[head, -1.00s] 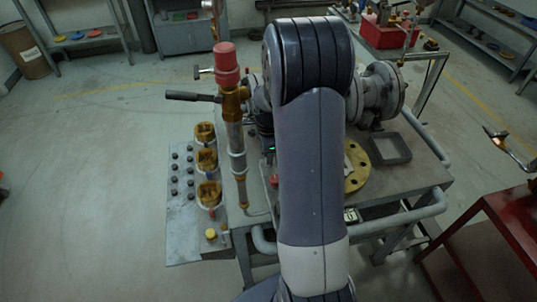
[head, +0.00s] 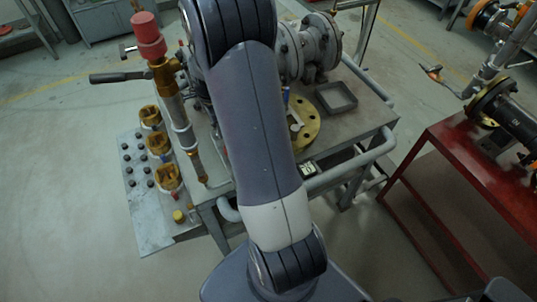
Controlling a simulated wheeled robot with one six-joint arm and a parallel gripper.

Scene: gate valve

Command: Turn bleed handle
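A brass valve fitting with a red cap (head: 148,36) stands upright on a pipe at the left of the bench. A dark lever handle (head: 118,76) sticks out to the left from this fitting, roughly level. A smaller metal T-shaped stub (head: 128,50) sits above it. I cannot tell for sure which of these is the bleed handle. My arm fills the middle of the view and hides part of the flanged valve (head: 308,48) behind it. My gripper is not in view.
A grey metal bench (head: 350,125) carries a yellow flange (head: 308,128) and an empty square tray (head: 336,97). A side shelf (head: 150,225) holds several brass parts and dark nuts. A red table (head: 470,165) with pipework stands at the right.

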